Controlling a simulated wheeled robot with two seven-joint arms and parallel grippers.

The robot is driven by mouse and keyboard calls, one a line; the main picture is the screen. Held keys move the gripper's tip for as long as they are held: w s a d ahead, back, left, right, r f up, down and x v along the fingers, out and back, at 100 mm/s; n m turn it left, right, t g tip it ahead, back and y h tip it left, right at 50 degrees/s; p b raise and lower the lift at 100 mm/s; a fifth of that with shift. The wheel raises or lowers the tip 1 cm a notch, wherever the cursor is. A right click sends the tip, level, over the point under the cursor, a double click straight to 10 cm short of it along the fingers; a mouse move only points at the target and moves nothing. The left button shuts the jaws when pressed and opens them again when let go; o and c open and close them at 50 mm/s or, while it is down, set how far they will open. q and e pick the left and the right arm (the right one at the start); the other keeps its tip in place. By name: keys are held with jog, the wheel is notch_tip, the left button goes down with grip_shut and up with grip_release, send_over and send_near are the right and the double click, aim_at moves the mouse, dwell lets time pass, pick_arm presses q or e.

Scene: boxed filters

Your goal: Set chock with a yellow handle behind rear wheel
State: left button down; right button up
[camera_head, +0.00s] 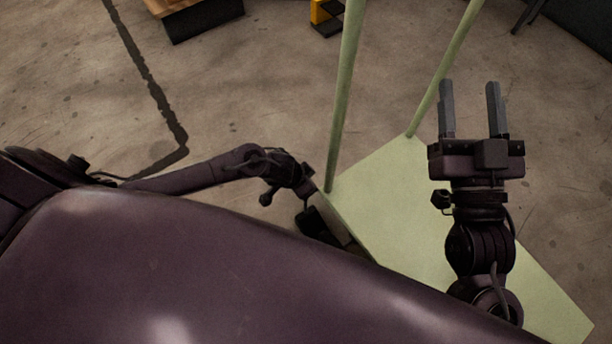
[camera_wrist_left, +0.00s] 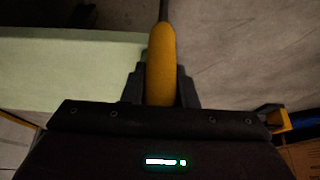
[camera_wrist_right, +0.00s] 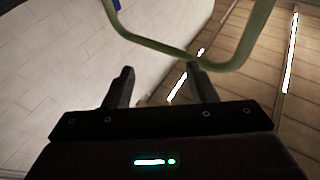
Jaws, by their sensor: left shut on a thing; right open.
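The chock's yellow handle (camera_wrist_left: 161,50) stands between the fingers of my left gripper (camera_wrist_left: 161,78), which is shut on it. A thin dark rod runs on from its far end; I cannot make out the chock body in the left wrist view. In the head view my left gripper (camera_head: 298,190) reaches down at the left edge of the pale green cart deck (camera_head: 390,190). A dark block (camera_head: 316,226) shows just below it; I cannot tell whether it is chock or wheel. The rear wheel is not clearly seen. My right gripper (camera_head: 469,92) is open and empty above the deck.
Pale green posts (camera_head: 345,95) rise from the cart deck. A yellow and black object (camera_head: 325,17) stands on the floor at the top. A dark box with a wooden top (camera_head: 205,18) is at the top left. The concrete floor (camera_head: 240,100) left of the cart is clear.

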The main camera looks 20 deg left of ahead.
pick_arm(q)
jog(key=shift+d+r, duration=0.1)
jog(key=c, duration=1.1)
grip_release()
jog(key=shift+c, duration=0.2)
jog(key=shift+o, duration=0.3)
jog(key=shift+s+f, duration=0.1)
jog(key=shift+f, duration=0.1)
jog(key=shift+r, duration=0.15)
pick_arm(e)
jog(key=shift+f, duration=0.1)
